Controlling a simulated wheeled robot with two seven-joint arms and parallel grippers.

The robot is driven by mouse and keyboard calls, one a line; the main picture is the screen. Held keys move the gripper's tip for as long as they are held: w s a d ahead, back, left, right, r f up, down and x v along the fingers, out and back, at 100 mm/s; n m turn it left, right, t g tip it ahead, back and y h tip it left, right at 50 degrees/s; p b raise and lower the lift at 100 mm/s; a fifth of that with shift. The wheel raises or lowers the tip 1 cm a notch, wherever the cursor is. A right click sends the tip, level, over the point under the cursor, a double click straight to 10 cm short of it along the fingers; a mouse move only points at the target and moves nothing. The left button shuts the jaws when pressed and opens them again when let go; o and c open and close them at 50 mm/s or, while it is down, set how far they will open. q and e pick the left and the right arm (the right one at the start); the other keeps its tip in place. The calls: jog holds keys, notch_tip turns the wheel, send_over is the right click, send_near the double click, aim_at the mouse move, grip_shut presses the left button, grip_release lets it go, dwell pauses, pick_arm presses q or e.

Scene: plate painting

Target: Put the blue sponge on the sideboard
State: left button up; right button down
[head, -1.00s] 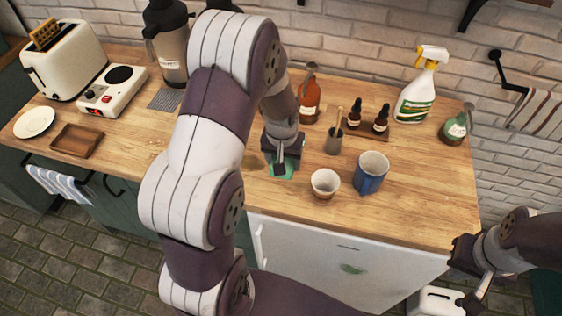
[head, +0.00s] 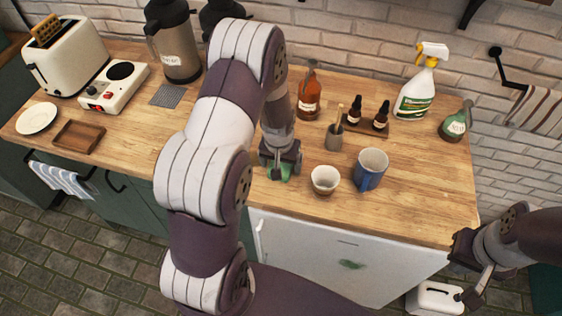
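My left gripper (head: 281,166) points down over the worktop, left of the white cup. A small green thing (head: 287,171) shows between and under its fingers; it may be a sponge, but the gripper covers most of it. I cannot tell whether the fingers are shut on it or whether it is off the wood. No plainly blue sponge shows. My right gripper (head: 466,268) is at the lower right, beyond the worktop's corner; its finger state is unclear.
A white cup (head: 324,180) and a blue mug (head: 371,169) stand close right of the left gripper. A brush holder (head: 334,138), brown bottle (head: 309,97) and spray bottle (head: 416,90) stand behind. The wooden worktop (head: 430,190) is clear at the right front.

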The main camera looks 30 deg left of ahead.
pick_arm(q)
notch_tip(320, 180, up, 12)
jog(key=s, duration=0.2)
jog(key=s+d+r+m, duration=0.1)
jog(key=s+d+m, duration=0.2)
jog(key=s+d, duration=0.5)
jog(key=s, duration=0.3)
jog(key=shift+r+b, duration=0.4)
